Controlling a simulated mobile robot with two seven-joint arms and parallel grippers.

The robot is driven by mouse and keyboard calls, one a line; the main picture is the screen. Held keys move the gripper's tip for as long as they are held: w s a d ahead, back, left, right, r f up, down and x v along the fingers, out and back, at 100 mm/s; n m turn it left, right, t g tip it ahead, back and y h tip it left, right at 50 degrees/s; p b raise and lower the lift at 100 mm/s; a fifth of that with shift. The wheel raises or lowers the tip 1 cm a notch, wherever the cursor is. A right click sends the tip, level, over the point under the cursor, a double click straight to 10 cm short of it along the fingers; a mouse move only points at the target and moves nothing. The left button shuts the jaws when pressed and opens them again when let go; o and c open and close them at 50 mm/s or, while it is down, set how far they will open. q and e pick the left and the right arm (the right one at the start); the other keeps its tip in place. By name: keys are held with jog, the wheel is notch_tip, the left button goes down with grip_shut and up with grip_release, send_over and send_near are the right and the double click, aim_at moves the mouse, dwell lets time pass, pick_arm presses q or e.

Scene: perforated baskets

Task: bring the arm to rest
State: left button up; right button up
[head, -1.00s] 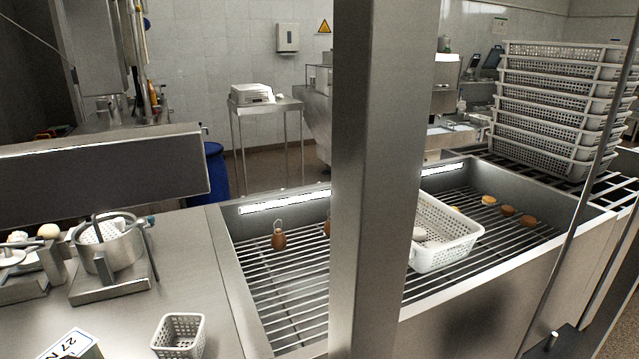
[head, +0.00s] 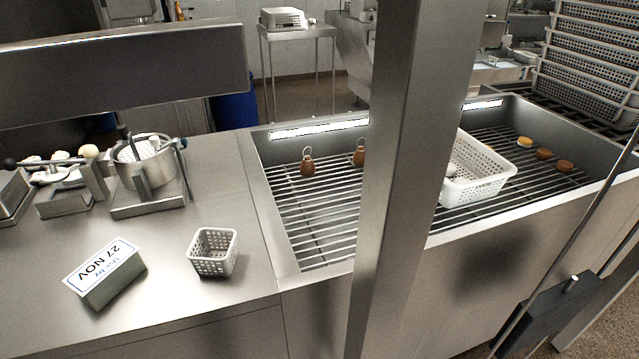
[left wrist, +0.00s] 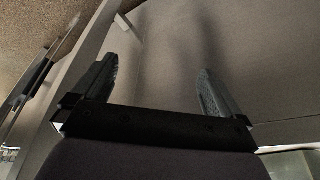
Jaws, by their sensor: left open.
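My left gripper (left wrist: 158,90) shows in the left wrist view, with its two dark fingers well apart and nothing between them. In the head view I make out neither gripper. My right gripper shows in no view.
A small perforated basket (head: 213,253) and a date block (head: 105,272) stand on the steel counter. A larger white basket (head: 474,182) and several brown items lie on the slatted basin (head: 318,215). Stacked baskets (head: 590,60) stand at back right. A steel post (head: 408,150) blocks the middle.

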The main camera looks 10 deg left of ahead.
pick_arm(q)
jog(key=w+d+f+t+h, duration=0.1)
jog(key=w+d+f+t, duration=0.1)
jog(key=w+f+t, duration=0.4)
jog(key=shift+d+f+m+t+h, duration=0.3)
jog(key=shift+f+h, duration=0.1)
jog(key=shift+f, duration=1)
jog(key=shift+w, duration=0.1)
